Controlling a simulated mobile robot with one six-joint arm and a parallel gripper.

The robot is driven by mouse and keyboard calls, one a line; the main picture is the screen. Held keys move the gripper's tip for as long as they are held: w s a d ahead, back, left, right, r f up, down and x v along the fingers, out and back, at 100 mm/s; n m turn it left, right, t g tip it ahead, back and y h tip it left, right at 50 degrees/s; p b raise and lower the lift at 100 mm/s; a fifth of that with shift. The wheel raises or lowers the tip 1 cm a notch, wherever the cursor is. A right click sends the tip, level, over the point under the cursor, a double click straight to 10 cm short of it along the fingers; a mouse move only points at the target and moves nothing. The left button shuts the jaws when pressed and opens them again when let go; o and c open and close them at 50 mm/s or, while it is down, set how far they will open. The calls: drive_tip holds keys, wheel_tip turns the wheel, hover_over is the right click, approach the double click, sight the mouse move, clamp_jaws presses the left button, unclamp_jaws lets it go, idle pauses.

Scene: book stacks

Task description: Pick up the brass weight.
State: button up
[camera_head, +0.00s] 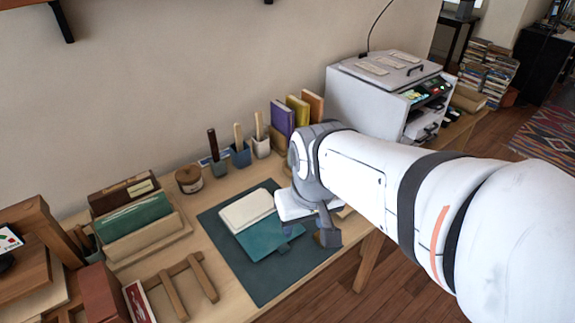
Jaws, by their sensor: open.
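My gripper (310,230) reaches in from the right and hangs over the right part of a dark desk mat (266,288), pointing down. Its jaws are open. A small dark brownish block shows at the gripper's lower right end; I cannot tell whether it is a fingertip or the brass weight. I cannot clearly make out the brass weight anywhere else. My arm and gripper hide the right end of the mat and part of the table behind it.
A teal folder (268,241) and a cream book (247,209) lie on the mat, left of my gripper. Pen cups (240,155), a lidded pot (189,180) and upright books (283,118) line the wall. A file rack (150,239) stands left, a white machine (365,100) behind.

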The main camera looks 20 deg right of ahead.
drive_tip(key=o, duration=0.4)
drive_tip(key=w+d+f+n+g+b, duration=0.1)
drive_tip(key=w+d+f+b, duration=0.2)
drive_tip(key=w+f, duration=0.3)
drive_tip(key=shift+d+f, duration=0.3)
drive_tip(key=shift+d, duration=0.25)
drive_tip(key=w+d+f+b, duration=0.1)
drive_tip(key=d+f, duration=0.1)
drive_tip(key=f, duration=0.1)
drive_tip(key=w+d+f+n+g+b, duration=0.1)
drive_tip(key=w+d+f, duration=0.1)
drive_tip(key=f, duration=0.1)
drive_tip(key=w+d+f+n, duration=0.1)
drive_tip(key=w+d+f, duration=0.1)
drive_tip(key=d+f, duration=0.1)
drive_tip(key=shift+w+b, duration=0.1)
drive_tip(key=shift+b, duration=0.3)
drive_tip(key=shift+w+d+f+b, duration=0.1)
drive_tip(key=shift+f+b, duration=0.15)
drive_tip(key=shift+f, duration=1.75)
drive_tip(key=shift+w+f+b, duration=0.1)
drive_tip(key=shift+f+b, duration=0.1)
drive_tip(key=shift+f, duration=1.75)
